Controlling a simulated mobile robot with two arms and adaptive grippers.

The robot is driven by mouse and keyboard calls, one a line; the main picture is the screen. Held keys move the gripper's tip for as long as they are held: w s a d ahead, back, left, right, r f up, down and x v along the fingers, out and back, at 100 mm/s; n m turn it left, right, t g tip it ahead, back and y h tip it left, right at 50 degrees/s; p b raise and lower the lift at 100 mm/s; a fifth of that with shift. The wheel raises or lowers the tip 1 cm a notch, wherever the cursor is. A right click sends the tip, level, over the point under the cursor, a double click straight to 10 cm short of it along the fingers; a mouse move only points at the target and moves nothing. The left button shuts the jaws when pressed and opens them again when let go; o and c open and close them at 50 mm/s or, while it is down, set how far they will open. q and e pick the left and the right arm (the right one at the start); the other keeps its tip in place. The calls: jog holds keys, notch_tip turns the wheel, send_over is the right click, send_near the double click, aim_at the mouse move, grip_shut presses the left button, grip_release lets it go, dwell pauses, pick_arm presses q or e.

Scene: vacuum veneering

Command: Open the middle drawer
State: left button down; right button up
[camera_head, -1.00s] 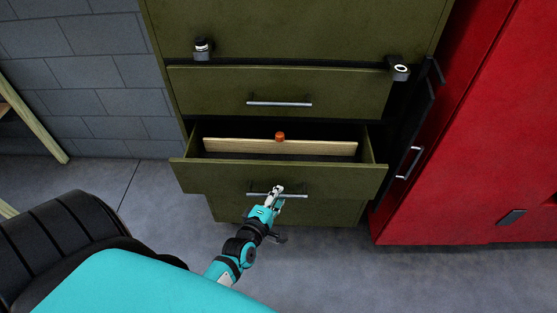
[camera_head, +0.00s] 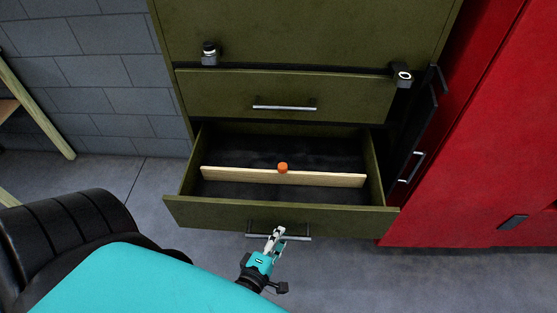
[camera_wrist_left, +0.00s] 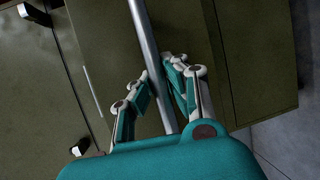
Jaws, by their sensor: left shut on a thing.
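The middle drawer (camera_head: 335,214) of the olive green cabinet stands well out, and its dark inside shows from above. Its silver bar handle (camera_head: 296,239) is on the front face. My left gripper (camera_head: 277,234) is shut on this handle. In the left wrist view the fingers of my left gripper (camera_wrist_left: 160,88) lie on both sides of the handle bar (camera_wrist_left: 146,40). My right gripper is in neither view.
In the drawer a pale wooden strip (camera_head: 240,176) lies across, with an orange knob (camera_head: 283,168) at its middle. The upper drawer (camera_head: 215,92) is closed. A red cabinet (camera_head: 470,150) stands close on the right. A grey block wall (camera_head: 70,50) is at the left.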

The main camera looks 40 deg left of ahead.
pick_arm(q)
jog(key=c, duration=1.3)
grip_release()
jog(key=shift+s, duration=0.15)
jog(key=v, duration=1.1)
jog(key=shift+s+d+r, duration=0.1)
jog(key=shift+s, duration=0.25)
